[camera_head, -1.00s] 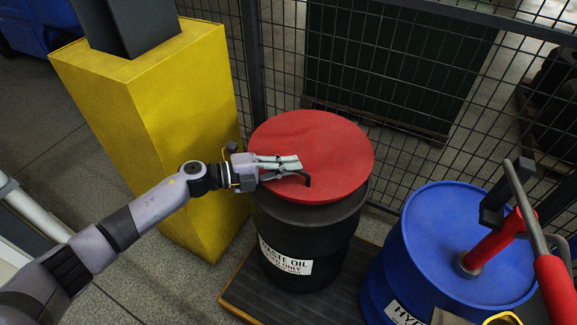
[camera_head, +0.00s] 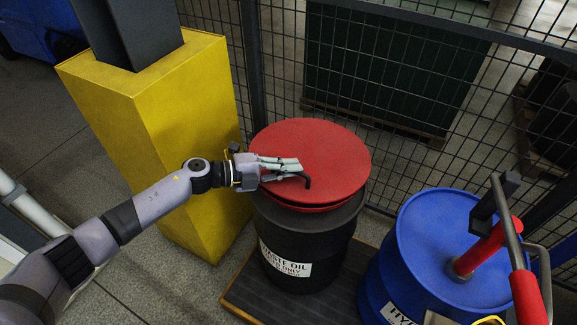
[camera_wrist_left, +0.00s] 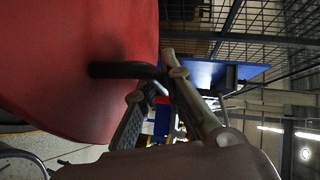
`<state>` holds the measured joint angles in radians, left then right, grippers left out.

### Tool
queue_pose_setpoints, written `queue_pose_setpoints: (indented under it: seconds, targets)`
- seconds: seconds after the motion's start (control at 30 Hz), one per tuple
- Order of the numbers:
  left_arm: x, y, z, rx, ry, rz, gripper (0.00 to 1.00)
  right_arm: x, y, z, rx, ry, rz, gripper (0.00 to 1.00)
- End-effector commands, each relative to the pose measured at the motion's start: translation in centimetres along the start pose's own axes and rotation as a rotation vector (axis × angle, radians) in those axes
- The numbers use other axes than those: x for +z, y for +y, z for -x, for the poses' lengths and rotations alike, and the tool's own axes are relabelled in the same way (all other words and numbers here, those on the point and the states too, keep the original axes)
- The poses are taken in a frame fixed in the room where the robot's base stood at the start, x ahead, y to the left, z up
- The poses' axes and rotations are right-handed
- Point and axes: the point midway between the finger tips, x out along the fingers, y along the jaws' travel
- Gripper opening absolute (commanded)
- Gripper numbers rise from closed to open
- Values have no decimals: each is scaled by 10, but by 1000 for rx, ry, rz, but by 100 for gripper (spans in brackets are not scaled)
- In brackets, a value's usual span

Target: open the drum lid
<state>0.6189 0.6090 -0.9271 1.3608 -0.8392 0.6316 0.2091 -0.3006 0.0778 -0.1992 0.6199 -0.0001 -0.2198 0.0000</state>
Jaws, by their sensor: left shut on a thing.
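The red drum lid (camera_head: 312,150) is on the black waste oil drum (camera_head: 300,235). It is tilted, with its near edge raised a little so that a gap and a red underside show above the drum's rim. A dark bent handle (camera_head: 306,180) is on the lid's near side. My left gripper (camera_head: 292,168) is shut on this handle. In the left wrist view the dark handle (camera_wrist_left: 120,70) runs from the red lid (camera_wrist_left: 70,50) in between the fingers (camera_wrist_left: 160,90). The right gripper is not in view.
A yellow post base (camera_head: 165,140) stands close on the left, beside my forearm. A blue drum (camera_head: 425,245) with a red-handled pump (camera_head: 480,250) stands at the right. A wire mesh fence (camera_head: 390,80) runs behind the drums.

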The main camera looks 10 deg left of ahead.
Motion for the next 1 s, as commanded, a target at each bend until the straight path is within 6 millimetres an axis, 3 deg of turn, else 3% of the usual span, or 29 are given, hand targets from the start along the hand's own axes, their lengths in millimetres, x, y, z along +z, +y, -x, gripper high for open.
queue_pose_setpoints:
  seconds: [0.03,0.4,0.6,1.0]
  targets:
    - [-1,-21,3,12,-2,5,0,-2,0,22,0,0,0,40]
    - [2,-72,1,132,-3,125,0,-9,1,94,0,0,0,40]
    - [6,-98,-4,199,-2,192,0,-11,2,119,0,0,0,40]
    - [18,-144,-17,233,-1,227,0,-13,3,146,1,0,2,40]
